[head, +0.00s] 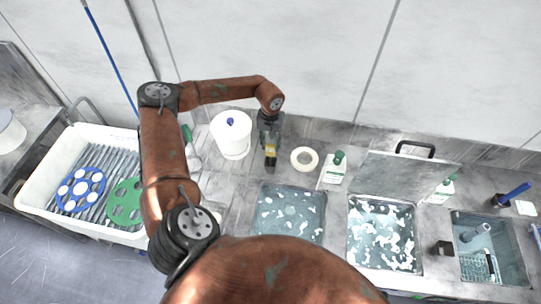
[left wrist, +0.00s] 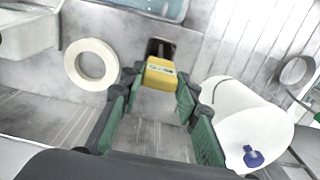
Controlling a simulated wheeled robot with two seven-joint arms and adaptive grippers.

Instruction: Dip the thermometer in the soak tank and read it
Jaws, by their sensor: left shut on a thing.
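My left gripper (head: 270,146) reaches down over the back of the counter, between a white tub and a tape roll. It is shut on a yellow device (head: 270,153), apparently the thermometer. In the left wrist view the yellow device (left wrist: 160,72) sits between the green-padded fingers, with a dark piece at its far end; I cannot tell whether that is part of it. No reading is legible. The nearest water tank (head: 262,233) is sunk in the counter just in front; a corner of a tank (left wrist: 150,14) shows in the left wrist view. Which tank is the soak tank I cannot tell.
The white tub (head: 231,142) stands close left of the gripper, the tape roll (head: 304,151) close right. A bottle (head: 334,172) is farther right. A foamy tank (head: 361,265) has a raised lid (head: 400,175). A white basin (head: 45,205) with blue and green discs is at left.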

